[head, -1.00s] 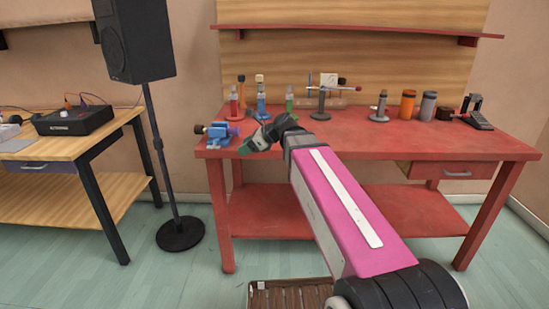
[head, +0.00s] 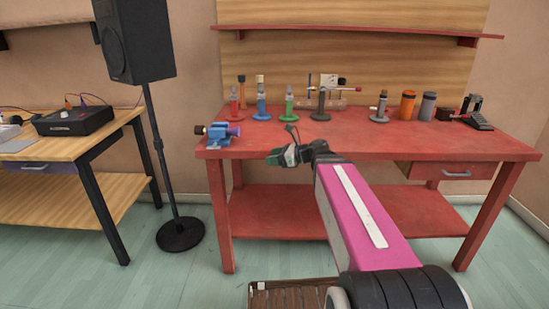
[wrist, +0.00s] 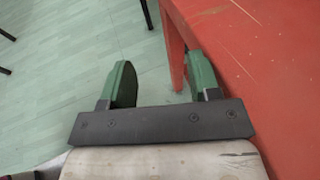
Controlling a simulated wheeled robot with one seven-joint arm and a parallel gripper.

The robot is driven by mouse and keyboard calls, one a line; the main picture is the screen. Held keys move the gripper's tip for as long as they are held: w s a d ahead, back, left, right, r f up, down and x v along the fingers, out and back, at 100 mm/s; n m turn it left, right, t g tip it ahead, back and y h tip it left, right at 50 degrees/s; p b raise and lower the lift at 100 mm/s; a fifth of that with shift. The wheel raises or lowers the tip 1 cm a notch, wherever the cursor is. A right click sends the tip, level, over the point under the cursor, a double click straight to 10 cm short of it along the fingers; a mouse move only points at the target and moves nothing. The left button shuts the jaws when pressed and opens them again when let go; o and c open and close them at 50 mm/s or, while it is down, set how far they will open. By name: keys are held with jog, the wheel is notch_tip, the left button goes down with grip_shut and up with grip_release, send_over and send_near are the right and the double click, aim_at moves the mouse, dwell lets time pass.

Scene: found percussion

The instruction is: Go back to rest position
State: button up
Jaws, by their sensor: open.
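My gripper (head: 283,157) is at the front edge of the red workbench (head: 400,142), left of the bench's middle in the head view. In the wrist view its two green fingers (wrist: 160,84) stand apart with nothing between them. Beyond them are the pale green floor (wrist: 70,70), a red table leg (wrist: 174,55) and the red bench top on the right. My pink arm reaches from the lower right up to the bench edge.
A blue vise (head: 218,134) sits at the bench's left corner. Several bottles, including a green one (head: 289,103), and an orange canister (head: 407,105) stand along the back. A black speaker on a stand (head: 160,150) is at the left. A slatted crate (head: 290,296) lies on the floor.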

jog(key=s+d+f+n+g+h, duration=0.2)
jog(key=s+d+f+n+h, duration=0.1)
jog(key=f+n, duration=0.4)
jog(key=s+d+f+n+g+h, duration=0.2)
jog(key=s+d+f+n+h, duration=0.2)
jog(key=f, duration=0.5)
jog(key=s+d+f+n+g+h, duration=0.1)
jog(key=s+d+f+n+h, duration=0.3)
jog(key=f+n, duration=0.5)
jog(key=d+n+h, duration=0.2)
jog(key=shift+d+g, duration=0.35)
jog(key=shift+g, duration=0.05)
